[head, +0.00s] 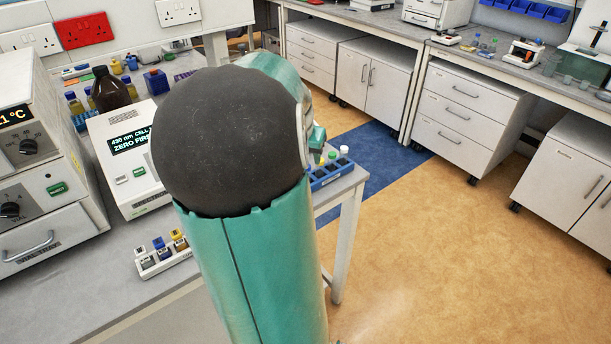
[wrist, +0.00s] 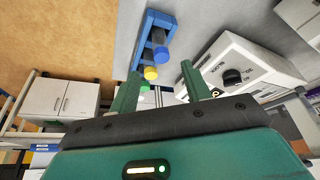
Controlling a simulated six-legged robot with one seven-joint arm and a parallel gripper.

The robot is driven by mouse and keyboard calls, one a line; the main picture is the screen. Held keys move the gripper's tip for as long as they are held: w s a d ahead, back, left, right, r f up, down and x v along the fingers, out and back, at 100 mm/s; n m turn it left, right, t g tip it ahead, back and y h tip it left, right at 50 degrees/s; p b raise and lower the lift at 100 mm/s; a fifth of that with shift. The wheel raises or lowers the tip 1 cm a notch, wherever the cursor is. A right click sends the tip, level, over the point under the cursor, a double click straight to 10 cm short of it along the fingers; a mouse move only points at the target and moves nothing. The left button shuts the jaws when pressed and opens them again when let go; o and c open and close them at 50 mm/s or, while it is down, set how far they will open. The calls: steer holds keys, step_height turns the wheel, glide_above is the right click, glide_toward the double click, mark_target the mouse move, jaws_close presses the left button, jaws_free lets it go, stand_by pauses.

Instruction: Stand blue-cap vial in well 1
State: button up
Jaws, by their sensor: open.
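My gripper (wrist: 162,70) is open in the wrist view, its two teal fingers apart with nothing clearly held between them. Beyond the fingertips, a blue rack (wrist: 147,30) shows with a blue-capped vial (wrist: 160,54), a yellow cap (wrist: 150,73) and a green cap (wrist: 144,87) in line with the gap. In the head view a blue rack (head: 322,184) stands at the bench corner, partly hidden by my arm. A white rack (head: 148,272) on the bench at left holds small vials with blue (head: 158,243) and yellow caps. I cannot tell which well is number 1.
A white meter (head: 125,150) with a display, a heater unit (head: 35,150) and a brown bottle (head: 108,90) crowd the left bench. The floor (head: 450,240) at right is clear. White cabinets (head: 465,110) line the far side.

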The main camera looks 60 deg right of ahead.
steer(key=x, duration=0.6)
steer(key=shift+w+d+f, duration=0.1)
steer(key=shift+w+f, duration=0.05)
steer(key=shift+f, duration=0.1)
jaws_close()
